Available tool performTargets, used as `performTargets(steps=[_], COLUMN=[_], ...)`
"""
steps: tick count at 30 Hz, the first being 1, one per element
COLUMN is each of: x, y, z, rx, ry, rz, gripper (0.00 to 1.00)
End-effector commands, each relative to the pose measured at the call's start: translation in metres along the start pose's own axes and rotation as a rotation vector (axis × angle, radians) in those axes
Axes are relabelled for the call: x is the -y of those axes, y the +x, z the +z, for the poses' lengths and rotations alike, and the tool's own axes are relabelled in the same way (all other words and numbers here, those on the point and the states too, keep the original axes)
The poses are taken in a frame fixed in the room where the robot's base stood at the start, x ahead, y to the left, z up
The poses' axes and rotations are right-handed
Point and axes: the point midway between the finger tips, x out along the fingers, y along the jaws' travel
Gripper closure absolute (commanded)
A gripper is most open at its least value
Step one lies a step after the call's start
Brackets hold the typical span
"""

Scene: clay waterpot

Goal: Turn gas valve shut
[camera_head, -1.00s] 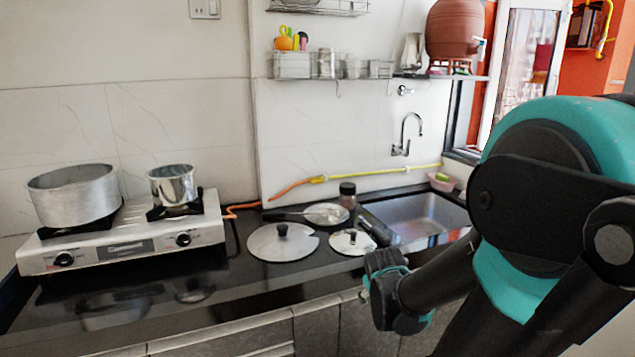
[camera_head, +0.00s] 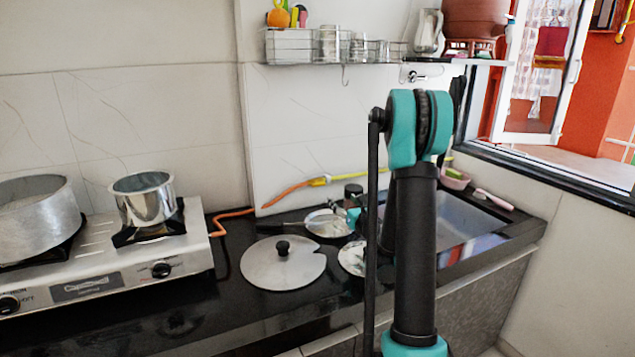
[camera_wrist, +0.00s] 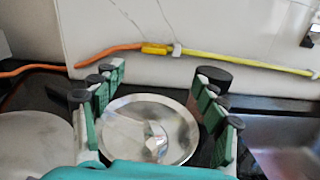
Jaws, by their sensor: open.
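The gas hose runs along the wall, with an orange part (camera_wrist: 110,53) on the left and a yellow part (camera_wrist: 250,62) on the right. A small yellow valve piece (camera_wrist: 155,49) joins them; it also shows in the head view (camera_head: 318,181). Its handle position is too small to tell. My gripper (camera_wrist: 163,82) is open and empty in the wrist view. Its green fingers spread to either side, below the valve in the picture and apart from it. In the head view my arm hides most of the gripper.
A steel pan or lid (camera_wrist: 176,122) lies on the dark counter between my fingers in the wrist view. A lid (camera_head: 280,268), a gas stove (camera_head: 95,262) with two pots and a sink (camera_head: 465,225) are around. A shelf (camera_head: 335,62) hangs above.

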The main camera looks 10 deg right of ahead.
Motion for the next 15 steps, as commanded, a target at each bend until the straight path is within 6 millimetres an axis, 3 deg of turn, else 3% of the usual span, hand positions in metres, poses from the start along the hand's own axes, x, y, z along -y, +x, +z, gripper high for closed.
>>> performTargets(steps=[3,8,15], x=[-0.005,-0.007,-0.009], y=[0.003,0.013,0.056], z=[-0.013,-0.015,-0.016], rx=[-0.021,-0.025,-0.024], ry=[-0.078,-0.096,-0.093], rz=[0.041,0.05,0.05], gripper=[0.28,0.28,0.28])
